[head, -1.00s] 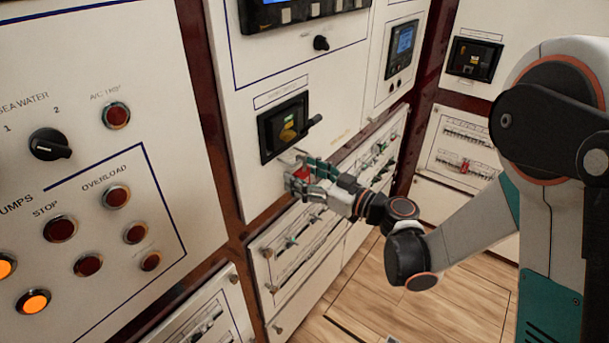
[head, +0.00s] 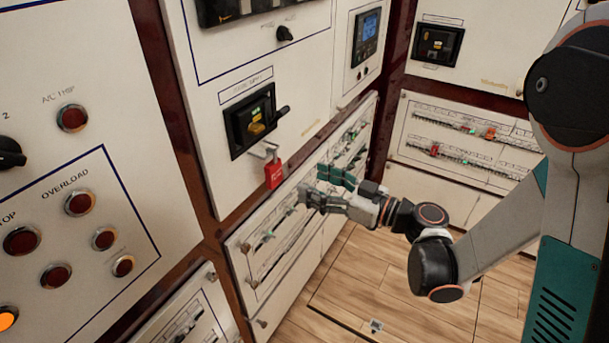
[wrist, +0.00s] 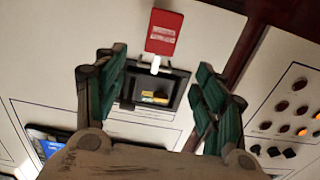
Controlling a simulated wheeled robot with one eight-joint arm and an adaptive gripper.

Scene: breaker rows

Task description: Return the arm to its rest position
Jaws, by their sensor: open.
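My gripper (head: 327,186) is open and empty in front of the breaker panel, its fingers pointing left. It stands a little right of and below a red padlock (head: 274,173), with a gap between them. The padlock hangs from a hasp under the black main breaker (head: 251,124), which has a yellow part in its window. In the wrist view my gripper's green-padded fingers (wrist: 163,95) are spread wide. The red padlock (wrist: 163,33) and the breaker (wrist: 155,92) show between and beyond them, apart from the fingers.
A lower panel with rows of small breakers (head: 265,246) lies close to my gripper. A panel with red and orange lamps (head: 80,203) stands at left. Another breaker panel (head: 465,140) stands at the back right. The wooden floor (head: 375,275) below the arm is mostly clear.

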